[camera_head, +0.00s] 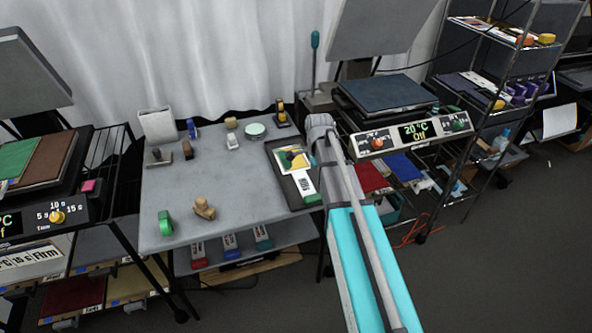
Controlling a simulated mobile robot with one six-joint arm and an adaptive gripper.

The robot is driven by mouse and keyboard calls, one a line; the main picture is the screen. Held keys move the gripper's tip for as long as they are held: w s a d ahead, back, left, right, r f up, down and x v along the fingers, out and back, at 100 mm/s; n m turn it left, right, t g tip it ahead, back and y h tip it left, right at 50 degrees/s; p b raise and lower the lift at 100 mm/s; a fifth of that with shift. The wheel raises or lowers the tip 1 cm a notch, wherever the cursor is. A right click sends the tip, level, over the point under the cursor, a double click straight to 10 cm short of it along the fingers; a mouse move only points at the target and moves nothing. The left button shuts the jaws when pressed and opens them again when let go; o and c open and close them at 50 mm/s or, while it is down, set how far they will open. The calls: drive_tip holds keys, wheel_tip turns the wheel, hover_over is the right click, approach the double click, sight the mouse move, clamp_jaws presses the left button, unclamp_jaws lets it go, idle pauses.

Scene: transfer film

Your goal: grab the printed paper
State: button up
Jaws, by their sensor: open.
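A printed paper (293,158) with a yellow, green and dark picture lies on a dark tray (279,173) at the right end of the grey table. A white and green item (304,186) with black print lies over the tray's front part, just below the paper. My grey and cyan arm rises from the bottom of the view and passes right of the tray, close to it in the picture. I cannot make out my gripper or its fingers.
The grey table (225,195) has a clear middle. A green tape dispenser (165,223) and a tan stamp-like item (204,208) stand at its front left. Small items line its back. A heated press (386,100) stands right, a metal shelf (497,70) farther right.

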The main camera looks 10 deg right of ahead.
drive_tip(key=b, duration=0.6)
hover_over(314, 197)
drive_tip(key=shift+d+f, duration=0.1)
drive_tip(key=shift+f, duration=3.4)
drive_tip(key=shift+f+b, duration=0.1)
drive_tip(key=shift+b, duration=0.2)
drive_tip(key=shift+f+b, duration=2.45)
drive_tip(key=shift+f, duration=0.05)
clamp_jaws()
